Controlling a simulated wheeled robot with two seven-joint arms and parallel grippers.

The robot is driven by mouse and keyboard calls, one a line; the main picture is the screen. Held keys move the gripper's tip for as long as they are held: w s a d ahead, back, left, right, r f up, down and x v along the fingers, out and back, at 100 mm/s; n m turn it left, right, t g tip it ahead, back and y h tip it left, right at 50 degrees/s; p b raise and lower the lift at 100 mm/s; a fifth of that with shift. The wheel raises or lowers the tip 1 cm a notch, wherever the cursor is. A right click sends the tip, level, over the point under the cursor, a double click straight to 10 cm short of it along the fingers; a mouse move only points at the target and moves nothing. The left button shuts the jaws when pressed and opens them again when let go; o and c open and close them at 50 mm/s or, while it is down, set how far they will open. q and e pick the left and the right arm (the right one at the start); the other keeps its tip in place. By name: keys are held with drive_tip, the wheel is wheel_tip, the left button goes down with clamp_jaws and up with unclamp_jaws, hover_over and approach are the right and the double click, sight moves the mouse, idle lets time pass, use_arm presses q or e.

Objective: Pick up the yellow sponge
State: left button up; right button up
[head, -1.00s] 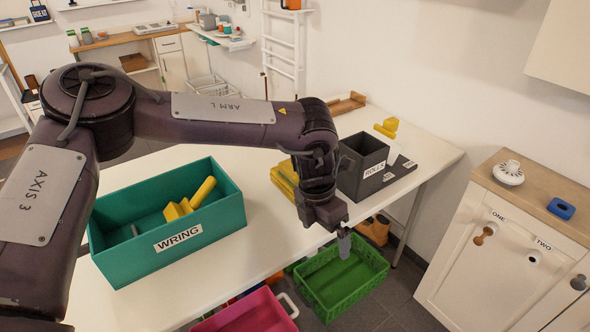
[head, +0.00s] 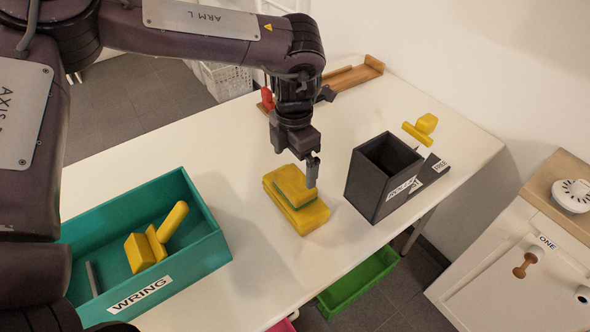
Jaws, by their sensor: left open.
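The yellow sponge (head: 302,214) lies on the white table, a yellow block with a thin green layer showing between its upper and lower parts. My left gripper (head: 312,172) points down at the sponge's upper right part, its finger overlapping the sponge in the picture. It is open. I cannot tell whether the finger touches the sponge or is just above or behind it; the second finger is hard to make out. My right gripper is not in view.
A teal WRING bin (head: 205,252) with a yellow-handled tool (head: 158,238) stands at left. A dark box (head: 366,187) is right of the sponge, with a yellow tool (head: 420,129) beside it. A wooden tray (head: 355,77) lies behind. A green crate (head: 358,281) is below the table edge.

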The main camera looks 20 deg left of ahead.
sight(294, 180)
use_arm(q)
drive_tip(key=f, duration=0.1)
drive_tip(key=s+f, duration=0.1)
drive_tip(key=shift+d+f, duration=0.2)
drive_tip(key=shift+f, duration=0.1)
wheel_tip(294, 180, down, 3)
drive_tip(key=shift+w+r+p, duration=0.1)
drive_tip(key=shift+p, duration=0.3)
drive_tip(key=shift+f, duration=0.6)
drive_tip(key=c, duration=0.6)
drive_tip(key=shift+c, duration=0.5)
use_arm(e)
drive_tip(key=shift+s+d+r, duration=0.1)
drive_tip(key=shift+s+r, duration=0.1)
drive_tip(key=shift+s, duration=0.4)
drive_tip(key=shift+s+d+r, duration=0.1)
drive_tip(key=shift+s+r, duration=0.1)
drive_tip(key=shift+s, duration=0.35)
use_arm(q)
drive_tip(key=shift+r, duration=0.15)
